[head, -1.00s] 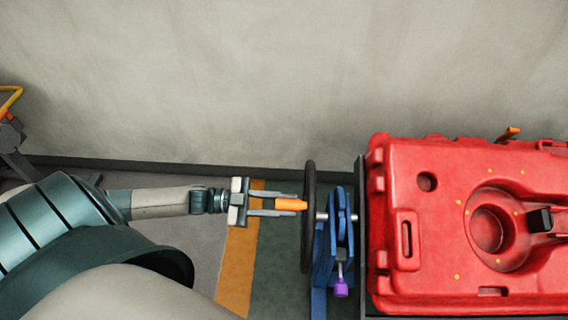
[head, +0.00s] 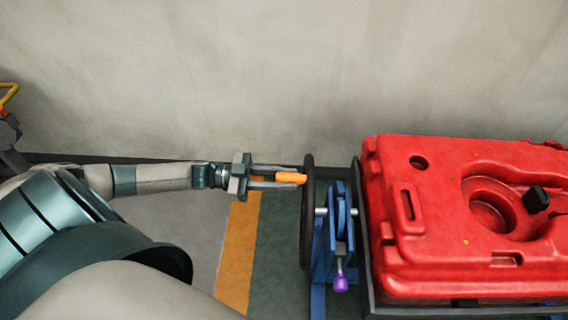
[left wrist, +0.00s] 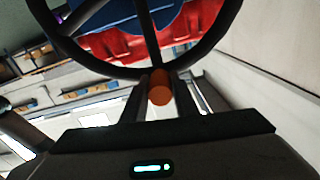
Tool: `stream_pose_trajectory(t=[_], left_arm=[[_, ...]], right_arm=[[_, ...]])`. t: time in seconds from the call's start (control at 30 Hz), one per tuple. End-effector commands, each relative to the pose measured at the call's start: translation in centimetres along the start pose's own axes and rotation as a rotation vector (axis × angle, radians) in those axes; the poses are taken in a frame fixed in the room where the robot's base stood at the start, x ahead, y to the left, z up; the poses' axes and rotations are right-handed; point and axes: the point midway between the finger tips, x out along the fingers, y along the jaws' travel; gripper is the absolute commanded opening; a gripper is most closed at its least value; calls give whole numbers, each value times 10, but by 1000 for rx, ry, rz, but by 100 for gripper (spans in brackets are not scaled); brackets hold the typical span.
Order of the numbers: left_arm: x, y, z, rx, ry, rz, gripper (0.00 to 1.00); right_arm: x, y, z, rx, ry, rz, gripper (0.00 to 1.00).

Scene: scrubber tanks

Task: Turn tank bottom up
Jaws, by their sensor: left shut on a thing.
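The red tank (head: 450,270) lies at the right of the head view, tilted in its dark frame (head: 365,265), with a round recess and a black fitting on the face I see. A black handwheel (head: 308,235) stands edge-on at the left of the blue stand (head: 325,265); its rim and spokes show in the left wrist view (left wrist: 205,60). My left gripper (head: 290,178) is shut on the wheel's orange handle (head: 288,178), which also shows between the fingers in the left wrist view (left wrist: 160,92). A purple knob (head: 340,284) hangs on the stand. My right gripper is not in view.
A grey wall (head: 280,80) runs behind the stand and tank. An orange floor stripe (head: 238,250) lies left of the stand. A yellow-handled thing (head: 8,95) stands at the far left. Shelves with boxes (left wrist: 40,95) show in the left wrist view.

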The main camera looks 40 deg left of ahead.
Motion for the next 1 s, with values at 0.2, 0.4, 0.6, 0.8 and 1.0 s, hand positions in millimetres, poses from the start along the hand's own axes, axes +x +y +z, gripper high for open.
stream_pose_trajectory(t=[0.2,0.4,0.6,0.8,1.0], left_arm=[[-1,-4,1,6,-6,-6,0],[-1,-4,2,6,-8,-6,0],[-1,-3,2,4,-6,-4,44],[-1,-2,2,2,-4,-2,44],[-1,-1,2,1,-4,-1,44]], right_arm=[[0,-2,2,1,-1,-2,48],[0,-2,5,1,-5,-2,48],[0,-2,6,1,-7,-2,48],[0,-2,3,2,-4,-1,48],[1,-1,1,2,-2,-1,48]])
